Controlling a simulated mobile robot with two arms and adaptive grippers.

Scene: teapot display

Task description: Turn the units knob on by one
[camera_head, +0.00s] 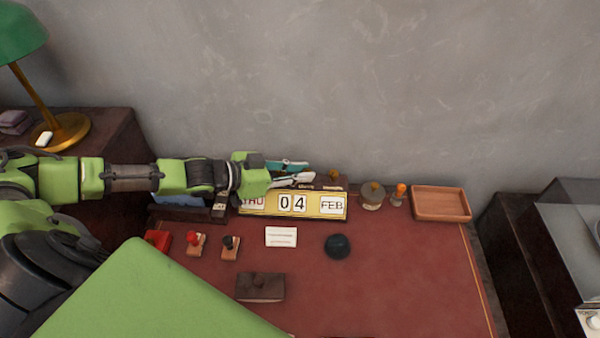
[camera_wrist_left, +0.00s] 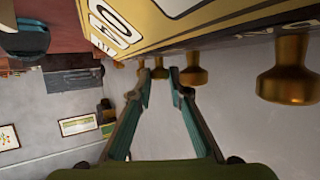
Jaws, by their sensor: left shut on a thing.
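The desk calendar (camera_head: 320,211) is a yellow-framed box on the desk, showing THU, 04 and FEB. Its yellow face also fills the top of the left wrist view (camera_wrist_left: 215,35). Brass knobs line its top edge; a large near one (camera_wrist_left: 288,75) and a second (camera_wrist_left: 192,72) are outside my fingers. My left gripper (camera_head: 311,172) reaches in from the left above the calendar. In the left wrist view its two fingers (camera_wrist_left: 160,80) are shut around a further brass knob (camera_wrist_left: 159,66), apparently the units knob. Small labels by the knobs are too blurred to read surely.
Right of the calendar stand a round stamp (camera_head: 373,194), an orange-topped stamp (camera_head: 400,192) and a wooden tray (camera_head: 441,203). In front lie a white card (camera_head: 281,237), a dark round object (camera_head: 338,246) and a brown blotter (camera_head: 261,287). The desk's right front is clear.

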